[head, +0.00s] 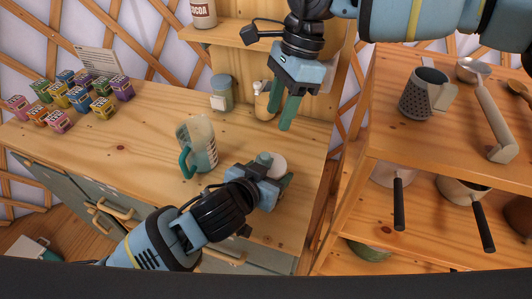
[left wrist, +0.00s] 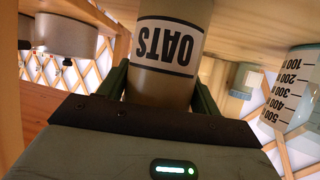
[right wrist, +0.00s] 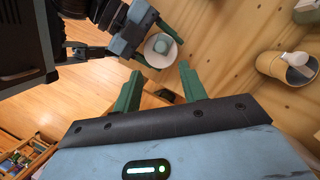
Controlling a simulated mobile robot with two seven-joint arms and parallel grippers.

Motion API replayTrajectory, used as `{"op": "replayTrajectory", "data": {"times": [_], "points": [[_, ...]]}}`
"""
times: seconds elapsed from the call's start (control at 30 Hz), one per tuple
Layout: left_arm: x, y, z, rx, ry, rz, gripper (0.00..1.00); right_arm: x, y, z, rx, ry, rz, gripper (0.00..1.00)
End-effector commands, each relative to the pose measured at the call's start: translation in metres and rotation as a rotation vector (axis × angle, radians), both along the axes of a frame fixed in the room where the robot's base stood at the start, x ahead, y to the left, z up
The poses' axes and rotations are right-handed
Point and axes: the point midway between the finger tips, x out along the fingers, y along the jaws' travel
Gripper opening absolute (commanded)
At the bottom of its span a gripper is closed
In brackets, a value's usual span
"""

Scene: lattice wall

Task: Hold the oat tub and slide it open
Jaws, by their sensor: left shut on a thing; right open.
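The oat tub stands on the wooden counter. Its label reading OATS (left wrist: 163,46) shows upside down in the left wrist view. My left gripper (left wrist: 160,78) is shut around the tub's sides; it is the lower gripper in the head view (head: 281,186). The tub's pale round top (head: 278,164) shows behind that gripper, which hides most of the body. From above, the right wrist view shows the pale top (right wrist: 158,56) with a greenish round piece on it. My right gripper (head: 280,115) is open and empty, above the tub; its spread fingers (right wrist: 160,72) point toward it.
A measuring jug with a teal handle (head: 199,146) stands left of the tub. A lidded jar (head: 221,93) and a small round container (head: 265,104) stand behind. Several coloured boxes (head: 78,97) are at the far left. A shelf unit (head: 380,147) with pans is on the right.

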Motion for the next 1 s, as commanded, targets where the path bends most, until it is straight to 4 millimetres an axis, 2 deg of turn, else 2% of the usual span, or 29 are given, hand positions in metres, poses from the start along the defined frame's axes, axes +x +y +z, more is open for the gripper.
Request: {"op": "replayTrajectory", "data": {"times": [0.53,0.8,1.0], "points": [[0.0,0.0,-0.001,0.001,0.002,0.0,0.42,-0.012,0.017,0.013,-0.232,0.047,-0.714,0.42],[0.0,0.0,-0.001,0.0,0.002,0.0,0.42,-0.017,0.024,0.019,-0.302,0.038,-1.081,0.42],[0.0,0.0,-0.001,0.0,0.002,0.0,0.42,-0.019,0.028,0.022,-0.325,0.026,-1.291,0.42]]}}
